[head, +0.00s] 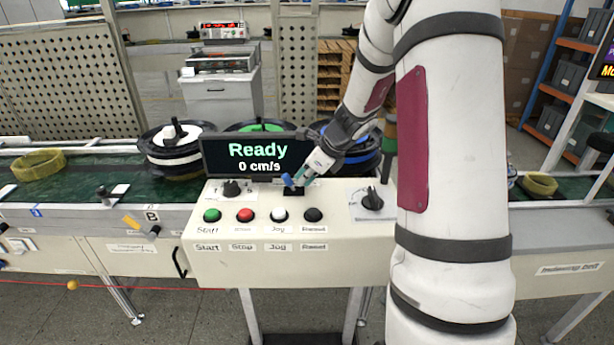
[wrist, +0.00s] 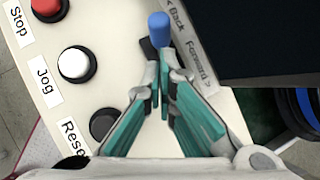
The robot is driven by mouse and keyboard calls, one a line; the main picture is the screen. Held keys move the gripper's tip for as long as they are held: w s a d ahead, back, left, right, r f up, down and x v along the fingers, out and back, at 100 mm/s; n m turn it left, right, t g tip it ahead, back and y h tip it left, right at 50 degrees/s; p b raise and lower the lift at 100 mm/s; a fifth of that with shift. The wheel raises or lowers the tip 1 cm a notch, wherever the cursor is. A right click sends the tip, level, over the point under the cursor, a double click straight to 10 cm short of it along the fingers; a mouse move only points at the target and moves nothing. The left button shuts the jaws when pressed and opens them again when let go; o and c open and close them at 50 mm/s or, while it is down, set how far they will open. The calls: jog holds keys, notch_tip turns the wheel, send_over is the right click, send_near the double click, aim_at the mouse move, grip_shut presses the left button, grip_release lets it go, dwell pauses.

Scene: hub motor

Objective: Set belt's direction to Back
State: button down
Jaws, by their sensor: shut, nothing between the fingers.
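The direction switch is a small lever with a blue tip (head: 287,180) on the control panel (head: 330,240), just below the display. In the head view the blue tip looks leaned to the left over its dark base (head: 294,191). In the wrist view the blue tip (wrist: 158,28) stands beside a label strip (wrist: 190,45) reading "Back" and "Forward", nearer the "Back" word. My gripper (head: 300,179) is shut and empty, its green-padded fingertips (wrist: 161,75) close by the lever; whether they touch it I cannot tell. The fingers partly hide the lever's base.
The display (head: 255,155) reads "Ready" and "0 cm/s". Green, red, white and black buttons line the panel, with the red (wrist: 46,8) and white (wrist: 75,63) ones near my gripper. A left knob (head: 231,188) and right knob (head: 372,199) flank the switch. Reels stand behind the display.

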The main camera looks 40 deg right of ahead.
jog(key=shift+r, duration=0.1)
jog(key=shift+r+p, duration=0.75)
